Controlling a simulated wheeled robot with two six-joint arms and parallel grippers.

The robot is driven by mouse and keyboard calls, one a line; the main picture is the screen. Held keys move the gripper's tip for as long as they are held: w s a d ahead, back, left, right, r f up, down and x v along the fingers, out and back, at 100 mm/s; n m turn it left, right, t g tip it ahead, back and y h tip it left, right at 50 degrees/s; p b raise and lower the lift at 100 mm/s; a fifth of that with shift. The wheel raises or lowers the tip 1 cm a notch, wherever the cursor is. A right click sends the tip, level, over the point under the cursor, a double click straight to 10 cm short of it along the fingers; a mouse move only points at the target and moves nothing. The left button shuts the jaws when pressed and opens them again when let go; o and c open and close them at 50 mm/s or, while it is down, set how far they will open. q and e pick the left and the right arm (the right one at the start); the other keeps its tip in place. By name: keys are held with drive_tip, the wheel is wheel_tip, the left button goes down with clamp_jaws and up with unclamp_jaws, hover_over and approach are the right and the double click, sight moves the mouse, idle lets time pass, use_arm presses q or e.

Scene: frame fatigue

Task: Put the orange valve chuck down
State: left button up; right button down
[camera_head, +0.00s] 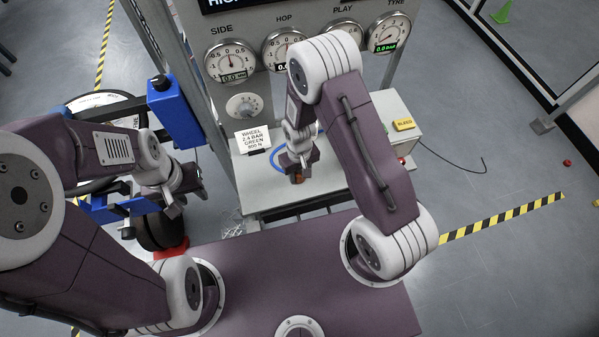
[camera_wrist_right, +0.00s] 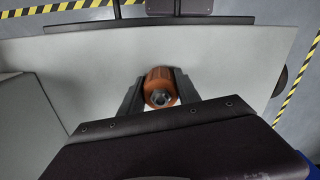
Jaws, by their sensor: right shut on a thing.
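The orange valve chuck (camera_wrist_right: 161,87) is a short cylinder with a dark metal centre, seen end-on in the right wrist view. My right gripper (camera_wrist_right: 160,92) is shut on it, with one dark finger on each side. In the head view the orange chuck (camera_head: 297,178) shows small under my right gripper (camera_head: 297,172), over the light shelf (camera_head: 250,190). I cannot tell whether the chuck touches the shelf. My left gripper (camera_head: 185,190) is at the left near the blue bracket and black wheel; its fingers are partly hidden.
A panel with round gauges (camera_head: 232,62) stands behind the shelf. A white sign (camera_head: 252,140) and a grey box with a yellow BLEED label (camera_head: 404,124) are on the shelf. A black wheel (camera_head: 160,230) stands at the left. Bare shelf lies around the chuck.

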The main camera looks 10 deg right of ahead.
drive_tip(key=shift+s+f, duration=0.1)
drive_tip(key=shift+f, duration=0.1)
drive_tip(key=c, duration=1)
unclamp_jaws()
drive_tip(key=shift+r, duration=0.1)
drive_tip(key=shift+o, duration=0.7)
